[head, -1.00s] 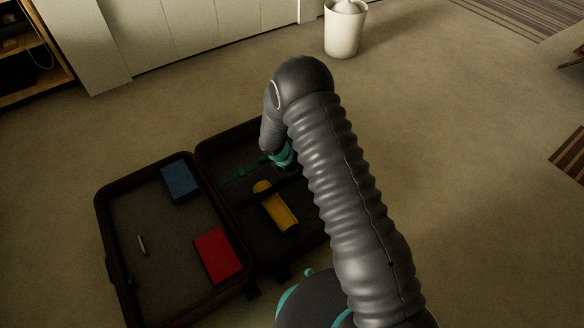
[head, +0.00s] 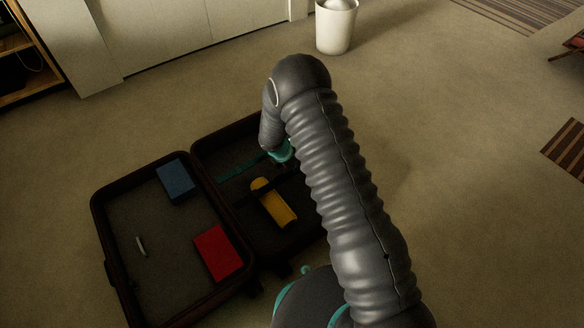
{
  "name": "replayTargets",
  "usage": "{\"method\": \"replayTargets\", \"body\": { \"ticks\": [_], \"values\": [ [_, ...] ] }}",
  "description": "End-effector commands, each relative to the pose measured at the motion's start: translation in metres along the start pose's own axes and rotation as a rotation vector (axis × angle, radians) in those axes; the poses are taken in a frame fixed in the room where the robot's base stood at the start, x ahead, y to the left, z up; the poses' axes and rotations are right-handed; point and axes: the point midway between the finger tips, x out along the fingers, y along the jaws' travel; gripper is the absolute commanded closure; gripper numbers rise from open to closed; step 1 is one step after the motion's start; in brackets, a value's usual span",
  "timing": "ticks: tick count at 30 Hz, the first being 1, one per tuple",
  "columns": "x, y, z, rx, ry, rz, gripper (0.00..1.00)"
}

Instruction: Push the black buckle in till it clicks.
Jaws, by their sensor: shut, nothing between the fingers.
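The open suitcase (head: 98,228) lies on the floor, its two halves side by side. In its right half, a black strap (head: 252,197) crosses over a yellow object (head: 274,205). A green strap (head: 236,169) runs behind it. I cannot make out the black buckle; the right end of the straps is hidden by my arm. My gripper (head: 284,163) is over the right half, at the right end of the straps. It is mostly hidden, dark and small, and appears shut with nothing held. I cannot tell whether it touches a strap.
The left half holds a blue box (head: 176,180), a red box (head: 217,252) and a small grey stick (head: 141,246). A white bin (head: 335,30) stands at the back. White cabinets (head: 170,35) line the back left. The carpet to the right is mostly clear.

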Motion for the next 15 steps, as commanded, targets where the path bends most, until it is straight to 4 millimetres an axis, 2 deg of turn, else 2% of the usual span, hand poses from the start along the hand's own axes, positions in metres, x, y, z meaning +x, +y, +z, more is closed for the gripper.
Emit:
{"method": "replayTargets", "body": {
  "ticks": [7,15],
  "values": [
    [-0.018,-0.001,0.004,0.002,-0.004,-0.007,1.0],
    [-0.066,0.003,0.003,-0.004,-0.002,-0.001,1.0]
  ]
}}
